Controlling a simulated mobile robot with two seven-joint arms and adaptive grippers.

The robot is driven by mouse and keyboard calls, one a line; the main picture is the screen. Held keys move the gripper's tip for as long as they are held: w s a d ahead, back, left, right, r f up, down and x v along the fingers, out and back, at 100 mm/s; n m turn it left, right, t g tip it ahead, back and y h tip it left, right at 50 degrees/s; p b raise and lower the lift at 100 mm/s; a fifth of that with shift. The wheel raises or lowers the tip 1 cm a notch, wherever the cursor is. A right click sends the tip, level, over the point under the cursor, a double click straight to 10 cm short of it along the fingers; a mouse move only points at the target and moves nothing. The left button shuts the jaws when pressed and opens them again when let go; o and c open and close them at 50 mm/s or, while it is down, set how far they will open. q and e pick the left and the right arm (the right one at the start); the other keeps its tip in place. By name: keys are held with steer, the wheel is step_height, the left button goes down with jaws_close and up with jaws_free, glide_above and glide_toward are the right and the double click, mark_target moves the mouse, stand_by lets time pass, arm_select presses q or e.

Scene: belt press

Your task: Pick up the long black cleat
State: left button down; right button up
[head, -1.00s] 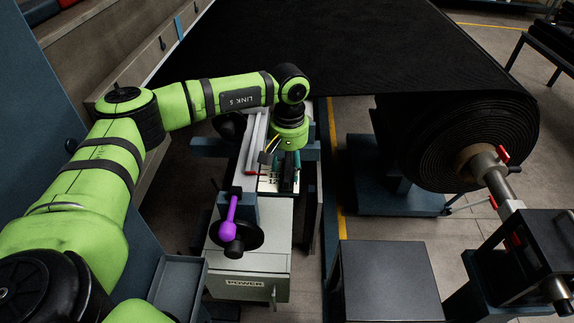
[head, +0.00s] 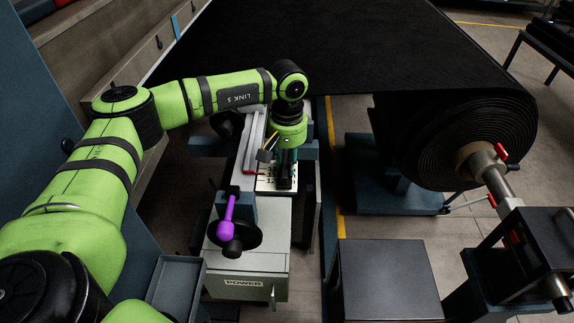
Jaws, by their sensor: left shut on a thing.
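My left gripper (head: 285,168) hangs below its green wrist over the white marked plate (head: 264,183) on the press bench. It is shut on a dark, narrow bar (head: 285,180), which looks like the long black cleat. The wrist hides its upper part, and I cannot tell whether it touches the plate. My right gripper is not in view.
A grey cabinet marked POWER (head: 245,283) stands below the press, with a purple-handled lever (head: 227,213) in front. A large black belt roll (head: 455,140) is at the right. A grey box top (head: 388,280) and an empty tray (head: 177,283) flank the cabinet.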

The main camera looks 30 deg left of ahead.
arm_select(q)
step_height(320, 180, up, 2)
steer(key=shift+w+r+b, duration=0.1)
steer(key=shift+r+b, duration=0.15)
steer(key=shift+b, duration=0.45)
steer(key=s+d+r+b, duration=0.1)
steer(key=d+r+b, duration=0.3)
steer(key=d+r, duration=0.3)
steer(key=shift+s+d+r, duration=0.25)
steer(key=shift+d+r, duration=0.1)
steer(key=shift+d, duration=1.95)
